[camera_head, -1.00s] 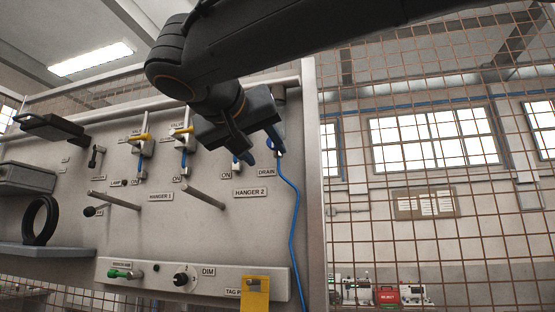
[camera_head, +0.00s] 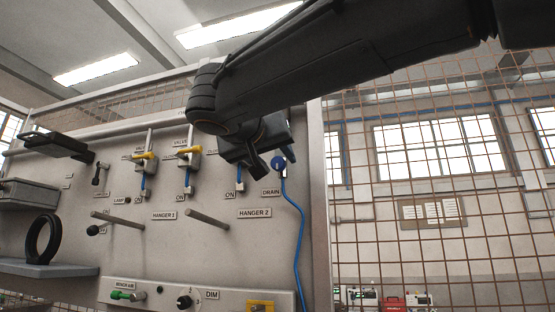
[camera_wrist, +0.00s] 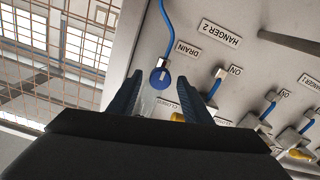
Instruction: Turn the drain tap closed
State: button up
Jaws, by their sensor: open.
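The drain tap (camera_head: 278,163) is a round blue knob above the DRAIN label (camera_head: 271,192) at the panel's right side, with a blue hose running down from it. In the wrist view the knob (camera_wrist: 160,77) has a pale mark running roughly along the picture's vertical. My gripper (camera_wrist: 160,95) is open and empty, its two blue-tipped fingers on either side of the knob in that view. The knob appears just beyond the fingertips; I cannot tell whether they touch it. In the head view my gripper (camera_head: 274,166) partly covers the panel beside the tap.
Valves with yellow handles (camera_head: 188,151) stand left of the drain tap. Two hanger pegs (camera_head: 207,217) stick out below. The blue hose (camera_head: 300,225) hangs at the panel's right edge. Wire mesh (camera_head: 400,240) lies to the right.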

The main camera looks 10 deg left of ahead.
jog(key=c, duration=1.1)
jog(key=shift+n+b, duration=0.3)
jog(key=shift+n, duration=0.1)
jog(key=shift+o, duration=0.2)
jog(key=n+b, duration=0.2)
jog(key=n, duration=0.1)
jog(key=shift+a+f+n, duration=0.1)
jog(key=shift+n, duration=0.2)
jog(key=n, duration=0.4)
jog(key=shift+n, duration=0.3)
jog(key=n, duration=0.4)
jog(key=shift+n, duration=0.3)
jog(key=shift+n+p, duration=0.85)
jog(key=shift+n, duration=1.35)
jog(key=shift+f, duration=0.1)
